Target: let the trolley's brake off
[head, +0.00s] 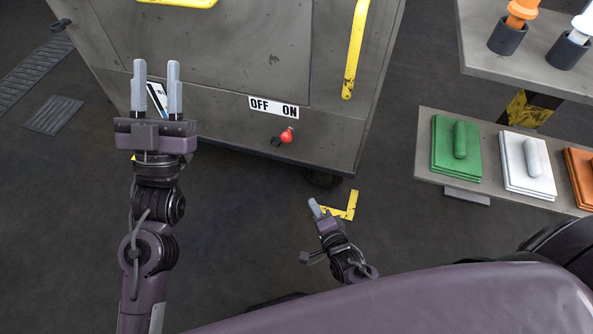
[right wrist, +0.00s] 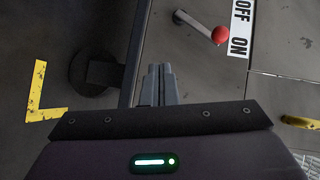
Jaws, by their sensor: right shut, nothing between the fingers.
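The trolley (head: 215,75) is a large grey metal cabinet at the top of the head view. Its brake lever has a red knob (head: 287,136) and sits under a white OFF/ON label (head: 273,106). The lever leans right, to the ON side. In the right wrist view the red knob (right wrist: 220,34) is beside the label (right wrist: 240,28). My right gripper (head: 315,204) is shut and empty, below and to the right of the knob in the head view. Its closed fingers (right wrist: 158,72) are apart from the lever. My left gripper (head: 157,80) is open and empty in front of the trolley's left part.
Yellow handles (head: 355,50) are on the trolley. A yellow floor mark (head: 352,207) lies by its right corner, near a dark caster (head: 322,178). The floor between is clear.

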